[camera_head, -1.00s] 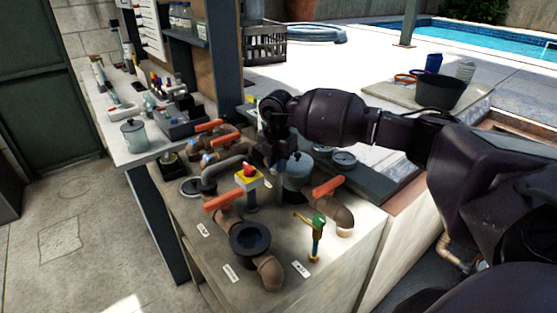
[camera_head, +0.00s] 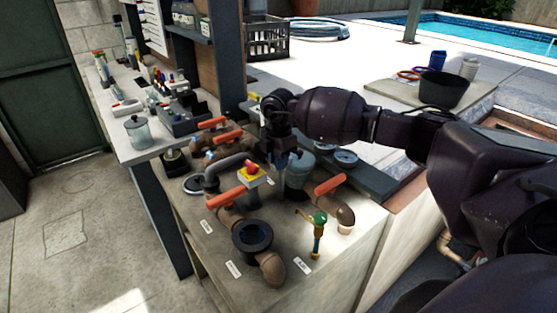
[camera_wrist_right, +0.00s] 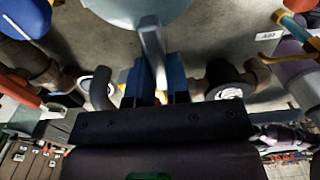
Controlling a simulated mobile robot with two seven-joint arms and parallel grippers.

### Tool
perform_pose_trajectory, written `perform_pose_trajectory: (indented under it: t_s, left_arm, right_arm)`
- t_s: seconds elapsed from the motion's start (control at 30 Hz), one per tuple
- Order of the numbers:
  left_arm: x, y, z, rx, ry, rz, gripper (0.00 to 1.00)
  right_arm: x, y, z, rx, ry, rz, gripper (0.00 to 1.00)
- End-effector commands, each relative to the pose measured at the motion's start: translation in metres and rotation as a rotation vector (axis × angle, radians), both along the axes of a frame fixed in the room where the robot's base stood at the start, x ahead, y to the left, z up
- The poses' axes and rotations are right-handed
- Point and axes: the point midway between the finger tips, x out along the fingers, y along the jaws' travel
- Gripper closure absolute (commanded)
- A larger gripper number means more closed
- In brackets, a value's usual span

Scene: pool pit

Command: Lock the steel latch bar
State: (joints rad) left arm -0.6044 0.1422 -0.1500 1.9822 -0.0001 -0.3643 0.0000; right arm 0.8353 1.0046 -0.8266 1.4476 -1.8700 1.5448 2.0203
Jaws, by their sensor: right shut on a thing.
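My right gripper (camera_head: 284,162) points down over the grey bench top, at a pale blue-grey canister (camera_head: 298,173) among the pipes. In the right wrist view, the blue fingers of this gripper (camera_wrist_right: 156,88) are shut on a narrow grey steel bar (camera_wrist_right: 151,42), which looks like the latch bar. The bar runs up to the rounded pale canister (camera_wrist_right: 140,8) at the top of that view. The bar's lower end is hidden between the fingers. In the head view, the gripper hides most of the bar. My left gripper is not in view.
Brown pipes with orange handles (camera_head: 227,198) crowd the bench around the gripper. A green-topped brass valve (camera_head: 319,222) stands in front. Two round gauges (camera_head: 346,158) lie behind on the right.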

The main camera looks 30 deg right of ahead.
Motion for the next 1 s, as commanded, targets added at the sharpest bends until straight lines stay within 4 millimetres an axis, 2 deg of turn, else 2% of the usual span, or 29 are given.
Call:
perform_pose_trajectory:
  t_s: [0.17,0.2,0.33,0.7,0.87,1.0]
  left_arm:
    - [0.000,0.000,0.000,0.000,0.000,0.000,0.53]
    - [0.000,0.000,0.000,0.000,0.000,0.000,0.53]
    - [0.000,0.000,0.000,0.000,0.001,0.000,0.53]
    - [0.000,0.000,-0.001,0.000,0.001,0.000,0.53]
    - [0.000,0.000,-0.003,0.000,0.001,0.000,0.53]
    - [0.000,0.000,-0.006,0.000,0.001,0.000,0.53]
  right_arm:
    - [0.001,-0.001,0.002,-0.002,-0.004,-0.004,1.00]
    - [0.001,-0.001,0.002,-0.002,-0.004,-0.003,0.78]
    - [0.001,-0.001,0.001,-0.001,-0.003,-0.002,0.59]
    - [0.001,0.000,0.005,-0.001,-0.002,0.000,0.57]
    - [0.001,0.000,0.025,-0.002,-0.005,0.001,0.57]
    - [0.001,0.000,0.051,-0.002,-0.005,0.000,0.57]
